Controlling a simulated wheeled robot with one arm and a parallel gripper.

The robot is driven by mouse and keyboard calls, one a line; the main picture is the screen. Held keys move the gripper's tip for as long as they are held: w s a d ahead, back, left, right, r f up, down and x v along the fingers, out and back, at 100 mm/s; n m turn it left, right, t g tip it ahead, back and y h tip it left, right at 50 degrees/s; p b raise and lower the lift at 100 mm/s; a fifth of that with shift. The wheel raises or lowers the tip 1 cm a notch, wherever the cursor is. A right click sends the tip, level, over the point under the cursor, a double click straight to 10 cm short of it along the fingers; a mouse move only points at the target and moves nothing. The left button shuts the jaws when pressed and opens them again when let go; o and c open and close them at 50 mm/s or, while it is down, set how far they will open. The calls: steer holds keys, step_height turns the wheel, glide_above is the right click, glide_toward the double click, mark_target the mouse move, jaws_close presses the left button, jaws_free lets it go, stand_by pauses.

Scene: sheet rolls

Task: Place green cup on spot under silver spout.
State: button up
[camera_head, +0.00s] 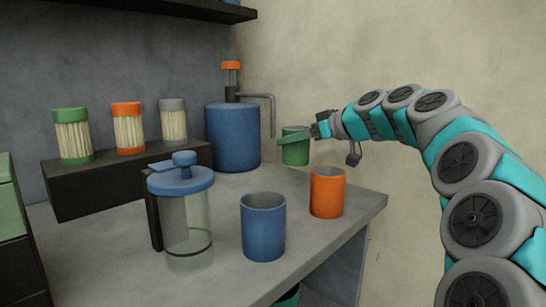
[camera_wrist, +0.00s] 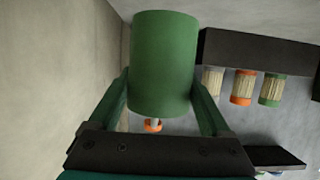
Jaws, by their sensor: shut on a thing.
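The green cup (camera_head: 295,150) is at the back of the counter, just right of the silver spout (camera_head: 272,115). My gripper (camera_head: 311,133) is shut on it from the right, with the arm reaching in from the right. In the wrist view the cup (camera_wrist: 163,60) fills the space between the two green fingers (camera_wrist: 160,95). The spout bends down from the top of a blue dispenser (camera_head: 232,138) with an orange knob. The cup looks upright. I cannot tell whether its base touches the counter. I cannot make out the spot under the spout.
An orange cup (camera_head: 327,192), a blue cup (camera_head: 263,226) and a clear jug with a blue lid (camera_head: 181,210) stand on the front of the counter (camera_head: 225,275). Several stick-filled jars stand on a dark riser (camera_head: 125,180) at the back left. A wall (camera_head: 400,50) rises behind.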

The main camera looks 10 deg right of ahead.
mark_target(295, 156)
step_height(295, 156, down, 4)
steer(key=shift+f, duration=0.1)
steer(key=shift+w+a+f, duration=0.1)
steer(key=shift+f, duration=0.2)
steer(key=w+a, duration=0.1)
steer(key=w, duration=0.1)
steer(key=w+a, duration=0.2)
steer(key=w+a+p, duration=0.1)
steer(key=w, duration=0.1)
steer(key=shift+w+a, duration=0.3)
steer(key=shift+s+f, duration=0.1)
steer(key=shift+f, duration=0.45)
steer(key=shift+f+b, duration=0.2)
steer(key=shift+b, duration=0.1)
steer(key=o, duration=1.3)
steer(key=shift+r, duration=0.1)
